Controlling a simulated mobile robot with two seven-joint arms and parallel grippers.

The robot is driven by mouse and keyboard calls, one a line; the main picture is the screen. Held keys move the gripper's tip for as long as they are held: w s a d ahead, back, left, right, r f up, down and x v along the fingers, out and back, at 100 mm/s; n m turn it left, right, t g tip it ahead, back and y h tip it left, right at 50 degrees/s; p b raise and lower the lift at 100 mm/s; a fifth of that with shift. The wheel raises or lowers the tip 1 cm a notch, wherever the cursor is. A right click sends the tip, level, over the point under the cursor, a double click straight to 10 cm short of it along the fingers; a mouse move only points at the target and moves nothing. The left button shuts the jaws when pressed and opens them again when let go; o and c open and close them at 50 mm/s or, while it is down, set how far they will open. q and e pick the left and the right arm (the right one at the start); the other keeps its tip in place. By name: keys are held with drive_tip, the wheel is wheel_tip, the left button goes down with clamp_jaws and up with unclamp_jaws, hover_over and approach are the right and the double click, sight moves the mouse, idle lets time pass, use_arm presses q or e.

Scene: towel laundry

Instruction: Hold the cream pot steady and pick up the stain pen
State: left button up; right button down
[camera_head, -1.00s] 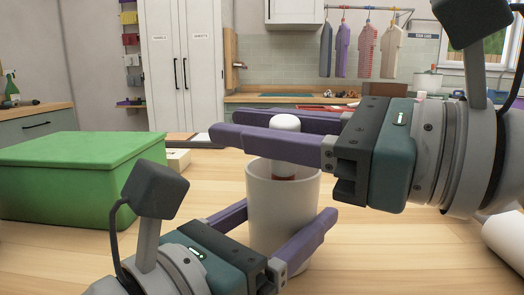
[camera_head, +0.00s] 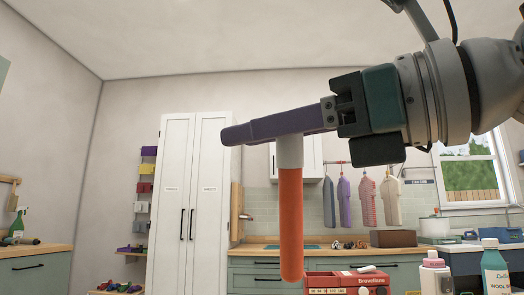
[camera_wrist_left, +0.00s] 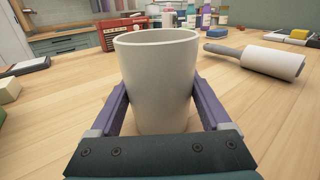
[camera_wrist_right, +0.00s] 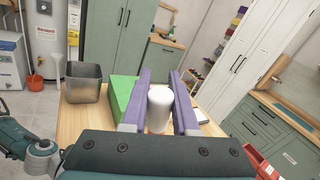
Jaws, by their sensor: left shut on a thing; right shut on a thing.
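The stain pen (camera_head: 291,222) has a long orange body and a white top end. It hangs upright and clear in the air in the head view. My right gripper (camera_head: 265,127) is shut on its white end, which also shows between the purple fingers in the right wrist view (camera_wrist_right: 159,105). The cream pot (camera_wrist_left: 157,85) stands upright on the wooden table in the left wrist view. My left gripper (camera_wrist_left: 158,95) is shut around its sides, one purple finger on each side. The pot and left gripper are outside the head view. The inside bottom of the pot is hidden.
A lint roller (camera_wrist_left: 268,58) lies on the table right of the pot. A red box (camera_head: 347,281) and bottles (camera_head: 495,268) stand at the back.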

use_arm(q)
drive_tip(key=o, duration=1.3)
drive_tip(key=v, duration=1.2)
